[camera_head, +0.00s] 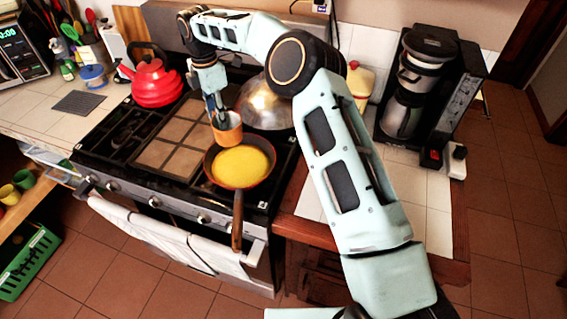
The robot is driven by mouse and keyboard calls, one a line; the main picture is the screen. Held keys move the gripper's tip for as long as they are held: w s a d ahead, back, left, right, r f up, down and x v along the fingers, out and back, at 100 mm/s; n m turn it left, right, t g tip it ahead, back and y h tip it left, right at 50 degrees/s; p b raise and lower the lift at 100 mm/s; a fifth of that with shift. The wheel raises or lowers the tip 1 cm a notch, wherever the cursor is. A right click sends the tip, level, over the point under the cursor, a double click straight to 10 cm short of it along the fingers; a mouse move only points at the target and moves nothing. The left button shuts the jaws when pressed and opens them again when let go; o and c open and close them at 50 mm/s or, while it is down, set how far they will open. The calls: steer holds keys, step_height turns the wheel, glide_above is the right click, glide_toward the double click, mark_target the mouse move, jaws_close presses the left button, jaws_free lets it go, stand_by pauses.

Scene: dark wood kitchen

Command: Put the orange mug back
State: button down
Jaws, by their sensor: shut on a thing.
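The orange mug (228,130) is at the stove, just above the far rim of the frying pan. My gripper (217,108) comes down from above and is shut on the mug. The fingers overlap the mug's rim, so the exact grip is partly hidden. The mug looks upright, and I cannot tell whether it touches the pan.
The frying pan (238,188) holds something yellow, its handle toward the front. A red kettle (156,82) and a metal dome (264,104) are on the stove (110,150). A coffee maker (415,85) stands on the right counter. My arm spans the middle.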

steer(key=shift+d+r, duration=0.1)
steer(key=s+d+m+b, duration=0.1)
steer(key=s+d+b, duration=0.3)
steer(key=d, duration=0.7)
steer(key=s+d+m+b, duration=0.15)
steer(key=s+d, duration=0.35)
steer(key=d, duration=0.6)
steer(key=s+d+b, duration=0.3)
steer(key=s+d, duration=0.2)
steer(key=d, duration=0.6)
steer(key=shift+m, duration=0.25)
steer(key=w+f, duration=0.3)
steer(key=w, duration=0.1)
steer(key=w+f+p, duration=0.1)
steer(key=w+f, duration=0.2)
steer(key=w, duration=0.1)
steer(key=w+f+p, duration=0.1)
steer(key=w+f, duration=0.2)
steer(key=w, duration=0.1)
steer(key=shift+w+d+f, duration=0.25)
steer(key=shift+w+d, duration=0.05)
steer(key=shift+w+f, duration=0.4)
steer(key=shift+f, duration=0.15)
steer(key=shift+w+f+p, duration=0.15)
steer(key=shift+f+p, duration=0.2)
steer(key=shift+f, duration=1.3)
